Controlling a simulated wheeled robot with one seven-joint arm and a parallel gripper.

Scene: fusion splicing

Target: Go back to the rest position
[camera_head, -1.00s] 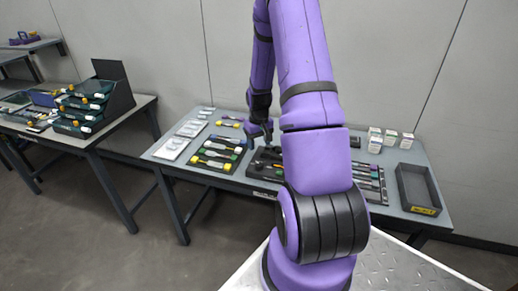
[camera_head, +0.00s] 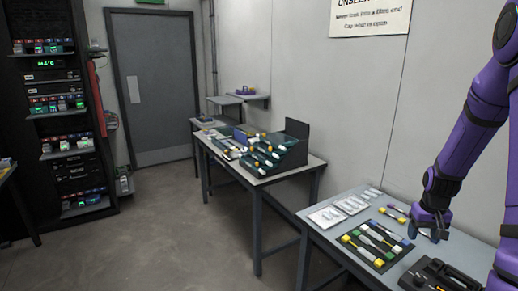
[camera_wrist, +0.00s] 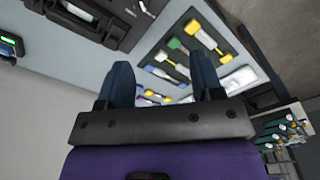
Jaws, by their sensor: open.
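My gripper (camera_head: 434,230) is at the right of the head view, above the workbench (camera_head: 343,227). In the wrist view my gripper (camera_wrist: 166,82) shows two dark blue fingers spread apart, with nothing between them. A tool tray (camera_head: 372,247) with several coloured-handled tools lies on the bench, left of my gripper in the head view. The tray also shows beyond the fingers in the wrist view (camera_wrist: 236,50). A black case (camera_head: 440,274) lies at the lower right, partly cut off; it appears top left in the wrist view (camera_wrist: 88,18).
Clear packets (camera_head: 327,217) lie at the bench's left end. A second table (camera_head: 255,180) carries a dark stepped rack (camera_head: 270,152). An equipment rack (camera_head: 70,130) stands left of a grey door (camera_head: 158,92). The floor (camera_head: 165,230) between them is clear.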

